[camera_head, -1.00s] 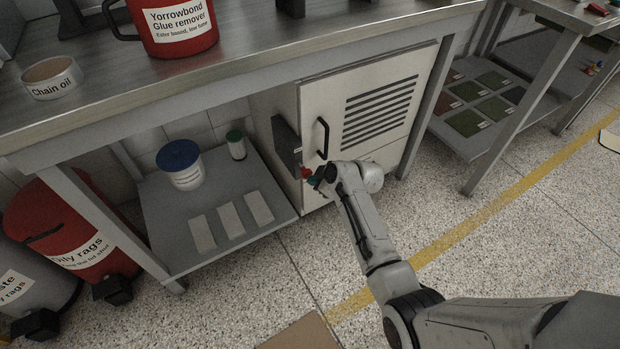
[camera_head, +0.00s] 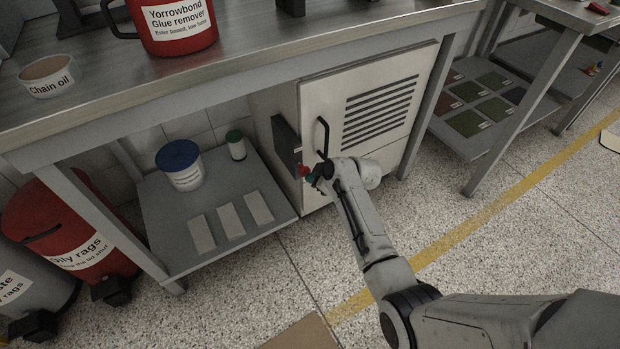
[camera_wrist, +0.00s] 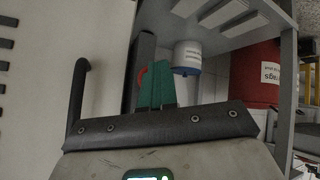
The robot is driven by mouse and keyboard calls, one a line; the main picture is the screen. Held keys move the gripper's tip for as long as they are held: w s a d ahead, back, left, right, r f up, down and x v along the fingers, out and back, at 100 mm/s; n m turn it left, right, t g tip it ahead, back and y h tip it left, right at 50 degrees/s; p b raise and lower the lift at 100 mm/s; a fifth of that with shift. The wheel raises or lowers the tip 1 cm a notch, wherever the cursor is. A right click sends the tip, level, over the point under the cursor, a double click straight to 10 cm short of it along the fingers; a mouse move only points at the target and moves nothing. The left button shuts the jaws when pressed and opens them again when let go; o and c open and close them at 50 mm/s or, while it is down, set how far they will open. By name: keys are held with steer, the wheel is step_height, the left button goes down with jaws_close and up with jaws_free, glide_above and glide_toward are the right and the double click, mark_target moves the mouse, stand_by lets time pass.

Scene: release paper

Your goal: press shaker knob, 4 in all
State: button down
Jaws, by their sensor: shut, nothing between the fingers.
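The shaker knob (camera_head: 304,170) is red and sits low on the dark box (camera_head: 286,145) at the left edge of the pale cabinet front. My gripper (camera_head: 312,178), with teal fingers, is shut and empty, right beside the knob in the head view. In the wrist view the shut fingers (camera_wrist: 157,84) cover most of the knob, and only a red arc (camera_wrist: 142,77) shows at their left. I cannot tell whether the fingertips touch the knob.
A black door handle (camera_head: 322,138) stands close to my gripper, and also shows in the wrist view (camera_wrist: 78,105). A lower shelf (camera_head: 160,230) left of the cabinet holds a blue-lidded tub (camera_head: 183,178) and a green-capped bottle (camera_head: 236,150). The floor in front is open.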

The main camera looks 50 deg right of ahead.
steer(key=shift+w, duration=0.3)
steer(key=shift+s+r, duration=0.1)
steer(key=shift+s+a+p, duration=0.3)
steer(key=shift+s+p, duration=0.25)
steer(key=shift+s, duration=0.35)
steer(key=shift+s+a+p, duration=0.25)
steer(key=shift+s+p, duration=0.3)
steer(key=shift+s, duration=0.35)
steer(key=s+p, duration=0.1)
steer(key=s, duration=0.1)
steer(key=s+a+p, duration=0.1)
steer(key=s, duration=0.2)
steer(key=shift+a, duration=0.15)
